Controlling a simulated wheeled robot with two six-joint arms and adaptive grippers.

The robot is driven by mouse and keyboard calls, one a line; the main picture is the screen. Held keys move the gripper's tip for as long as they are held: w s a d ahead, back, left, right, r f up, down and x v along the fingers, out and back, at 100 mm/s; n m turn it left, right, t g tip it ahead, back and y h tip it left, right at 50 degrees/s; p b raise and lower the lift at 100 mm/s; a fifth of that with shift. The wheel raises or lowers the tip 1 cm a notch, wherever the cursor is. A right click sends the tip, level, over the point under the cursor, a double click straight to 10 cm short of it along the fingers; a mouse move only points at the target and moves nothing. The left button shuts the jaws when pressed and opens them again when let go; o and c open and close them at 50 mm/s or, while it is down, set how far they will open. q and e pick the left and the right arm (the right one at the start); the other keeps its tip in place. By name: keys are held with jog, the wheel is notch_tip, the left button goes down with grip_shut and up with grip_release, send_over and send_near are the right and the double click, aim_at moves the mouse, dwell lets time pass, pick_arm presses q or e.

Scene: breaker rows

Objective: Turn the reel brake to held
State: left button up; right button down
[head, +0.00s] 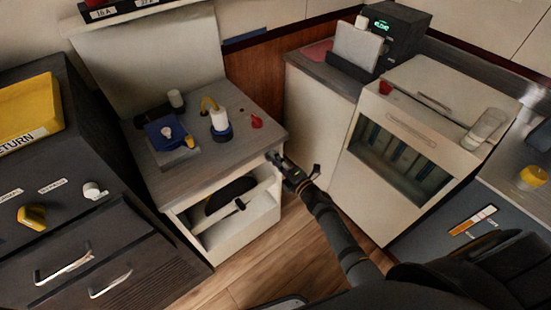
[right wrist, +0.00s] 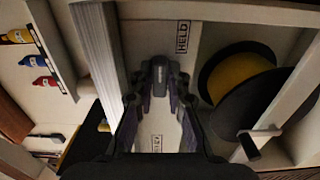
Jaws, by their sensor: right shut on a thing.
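The reel stands in the open front of the low white cabinet; its black flange (head: 228,196) shows in the head view. In the right wrist view the reel (right wrist: 226,82) has a black flange and a yellow winding. A HELD label (right wrist: 182,37) is on the pale panel beside it. A second label (right wrist: 157,143) is partly hidden between my fingers and I cannot read it. My right gripper (head: 277,160) is at the cabinet's right front edge. In the wrist view the right gripper (right wrist: 159,84) is shut on a small dark piece, seemingly the brake lever, mostly hidden by the fingers. My left gripper is not in view.
A pale bar with a black grip (right wrist: 248,146) crosses the reel's front. The grey cabinet top (head: 245,150) above my gripper carries several small items. A white cabinet with a dark window (head: 395,155) stands to the right. Wooden floor (head: 300,235) lies open between them.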

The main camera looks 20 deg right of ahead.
jog(key=c, duration=1.3)
grip_release()
jog(key=v, duration=1.2)
